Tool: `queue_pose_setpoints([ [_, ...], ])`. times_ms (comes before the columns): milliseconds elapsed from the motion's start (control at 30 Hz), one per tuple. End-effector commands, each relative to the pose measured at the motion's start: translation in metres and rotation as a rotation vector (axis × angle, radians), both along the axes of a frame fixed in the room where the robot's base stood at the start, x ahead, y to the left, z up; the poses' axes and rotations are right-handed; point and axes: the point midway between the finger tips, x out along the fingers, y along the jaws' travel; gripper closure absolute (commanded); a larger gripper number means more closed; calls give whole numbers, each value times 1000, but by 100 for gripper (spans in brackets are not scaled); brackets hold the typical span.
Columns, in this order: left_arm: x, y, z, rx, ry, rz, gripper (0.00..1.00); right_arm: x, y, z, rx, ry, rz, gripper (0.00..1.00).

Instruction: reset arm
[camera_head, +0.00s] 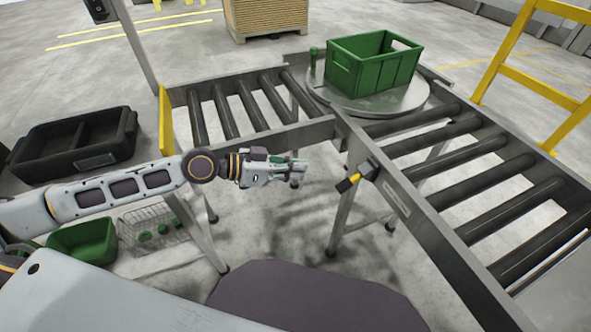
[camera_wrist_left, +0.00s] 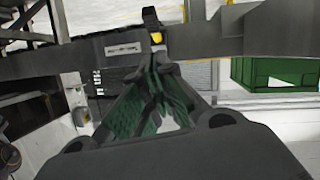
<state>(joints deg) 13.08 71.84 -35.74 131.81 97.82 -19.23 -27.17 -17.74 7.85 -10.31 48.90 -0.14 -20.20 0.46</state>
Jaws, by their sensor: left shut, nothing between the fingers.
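My left gripper (camera_head: 298,170) is shut and empty. Its arm reaches in from the left of the head view, and the gripper hangs over open floor just in front of the roller conveyor corner. In the left wrist view its green-padded fingers (camera_wrist_left: 160,68) meet at the tips with nothing between them. A grey conveyor rail (camera_wrist_left: 200,40) crosses behind the fingertips there. My right gripper is in neither view.
A green crate (camera_head: 373,64) sits on a round turntable (camera_head: 405,103) between the conveyor sections. A small yellow-black part (camera_head: 348,183) juts from the conveyor side, right of my gripper. A black bin (camera_head: 112,130), green bin (camera_head: 85,245) and wire basket (camera_head: 150,220) stand left.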

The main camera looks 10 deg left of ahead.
Motion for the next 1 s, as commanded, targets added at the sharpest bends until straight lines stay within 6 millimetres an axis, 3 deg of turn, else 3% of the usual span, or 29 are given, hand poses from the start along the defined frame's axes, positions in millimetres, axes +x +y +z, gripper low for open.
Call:
queue_pose_setpoints([
  [667, -2, -1, -1, 1, 1, -4, 100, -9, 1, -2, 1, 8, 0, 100],
  [1000, -25, -28, -18, 36, 7, -74, 100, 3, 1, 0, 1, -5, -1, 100],
])
